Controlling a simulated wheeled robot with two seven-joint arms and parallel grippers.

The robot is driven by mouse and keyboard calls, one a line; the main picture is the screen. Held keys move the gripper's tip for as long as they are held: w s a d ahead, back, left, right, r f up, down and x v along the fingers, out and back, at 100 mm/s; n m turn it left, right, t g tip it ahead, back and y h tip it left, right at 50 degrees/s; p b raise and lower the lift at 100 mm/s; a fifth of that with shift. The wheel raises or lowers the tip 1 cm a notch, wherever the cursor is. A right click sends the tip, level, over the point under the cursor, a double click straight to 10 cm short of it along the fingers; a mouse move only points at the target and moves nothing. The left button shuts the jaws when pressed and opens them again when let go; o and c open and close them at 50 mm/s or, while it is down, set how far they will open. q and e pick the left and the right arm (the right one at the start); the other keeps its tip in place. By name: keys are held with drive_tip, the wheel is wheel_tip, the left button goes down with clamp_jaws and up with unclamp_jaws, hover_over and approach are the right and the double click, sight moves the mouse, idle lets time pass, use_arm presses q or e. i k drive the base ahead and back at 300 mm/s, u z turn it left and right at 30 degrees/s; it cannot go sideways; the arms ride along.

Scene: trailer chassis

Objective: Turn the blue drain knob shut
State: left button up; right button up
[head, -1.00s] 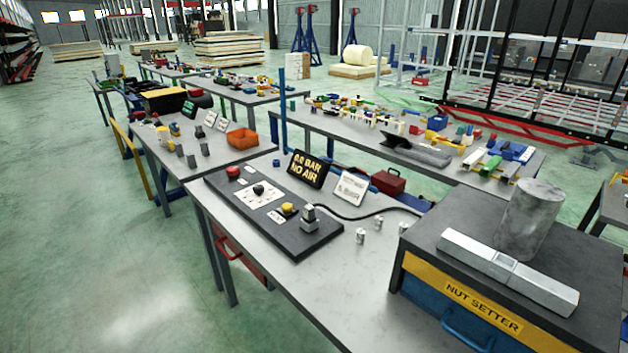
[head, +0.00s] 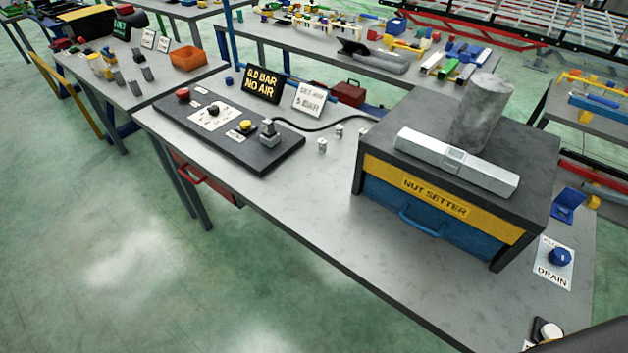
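The blue drain knob (head: 560,257) sits at the right of the head view, on a white plate marked DRAIN (head: 553,277). The plate lies on the grey bench top, to the right of the nut setter box. The knob looks round with a raised grip; its exact turn position is too small to tell. No gripper is in view, left or right. A dark shape fills the bottom right corner, and I cannot tell what it is.
The nut setter box (head: 437,208) stands left of the knob, with a grey cylinder (head: 482,112) and silver bar (head: 457,160) on top. A blue bracket (head: 567,204) is behind the knob. A black-and-white round part (head: 548,330) is nearer. A sign (head: 264,84) reads NO AIR.

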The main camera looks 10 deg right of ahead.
sight(560, 256)
drive_tip(key=z, duration=1.95)
drive_tip(key=k, duration=0.7)
drive_tip(key=u, duration=0.15)
drive_tip(key=i, duration=0.65)
drive_tip(key=z, duration=1.7)
